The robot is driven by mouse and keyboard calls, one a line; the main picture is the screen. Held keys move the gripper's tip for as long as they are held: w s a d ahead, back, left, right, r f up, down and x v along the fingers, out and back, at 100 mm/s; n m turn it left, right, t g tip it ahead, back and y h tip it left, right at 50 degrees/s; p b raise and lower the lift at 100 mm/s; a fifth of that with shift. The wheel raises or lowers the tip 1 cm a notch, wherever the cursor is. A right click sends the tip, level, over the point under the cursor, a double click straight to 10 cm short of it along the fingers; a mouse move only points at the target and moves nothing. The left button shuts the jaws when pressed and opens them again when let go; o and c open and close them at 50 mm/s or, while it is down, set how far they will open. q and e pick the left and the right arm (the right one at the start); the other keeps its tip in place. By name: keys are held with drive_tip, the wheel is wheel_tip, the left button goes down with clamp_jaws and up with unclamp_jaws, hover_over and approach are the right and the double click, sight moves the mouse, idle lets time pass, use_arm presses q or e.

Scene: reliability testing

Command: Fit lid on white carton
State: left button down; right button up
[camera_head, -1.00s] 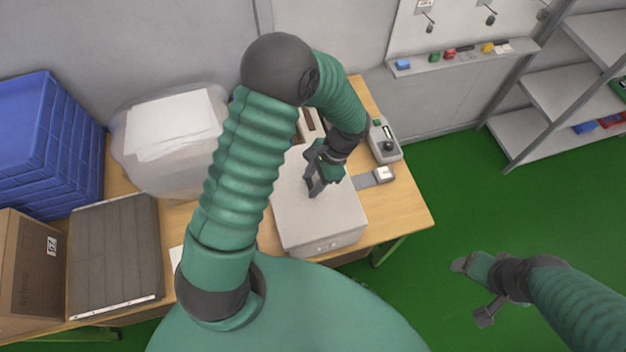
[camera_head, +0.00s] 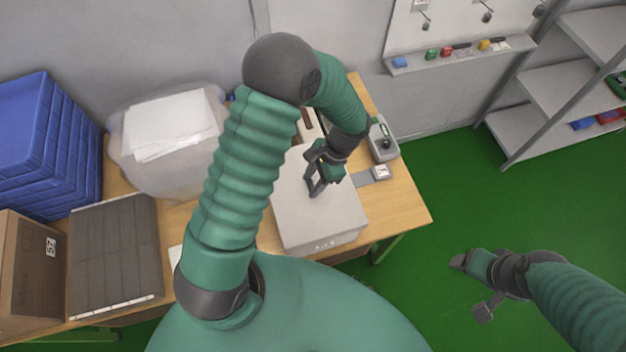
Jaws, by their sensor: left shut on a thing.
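A white carton (camera_head: 328,243) stands on the wooden table, in front of my body. Its flat light top, which looks like the lid (camera_head: 335,207), lies level over it. The seam between lid and carton is too small to make out. My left gripper (camera_head: 313,191) points down at the middle of the top and is shut on the lid, though the grip itself is partly hidden by the fingers. My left arm hides the carton's left side. My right gripper (camera_head: 470,288) is open and empty, out over the green floor at right.
The wooden table (camera_head: 405,205) also holds a grey device (camera_head: 383,140), a small white-and-grey item (camera_head: 379,173), a translucent bag with white sheets (camera_head: 172,127), blue crates (camera_head: 45,150), a dark panel (camera_head: 115,250) and a brown box (camera_head: 30,265). Shelves (camera_head: 550,95) stand at right.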

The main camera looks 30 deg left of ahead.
use_arm(q)
drive_tip(key=shift+d+f+b, duration=0.15)
drive_tip(key=shift+f+b, duration=0.15)
drive_tip(key=shift+f, duration=0.2)
use_arm(e)
drive_tip(key=shift+s+d+f, duration=0.1)
drive_tip(key=shift+d+f, duration=0.15)
drive_tip(key=shift+f, duration=0.05)
use_arm(q)
drive_tip(key=c, duration=2.2)
unclamp_jaws()
drive_tip(key=shift+s+f, duration=0.1)
drive_tip(key=shift+f, duration=0.25)
use_arm(e)
drive_tip(key=shift+f, duration=0.2)
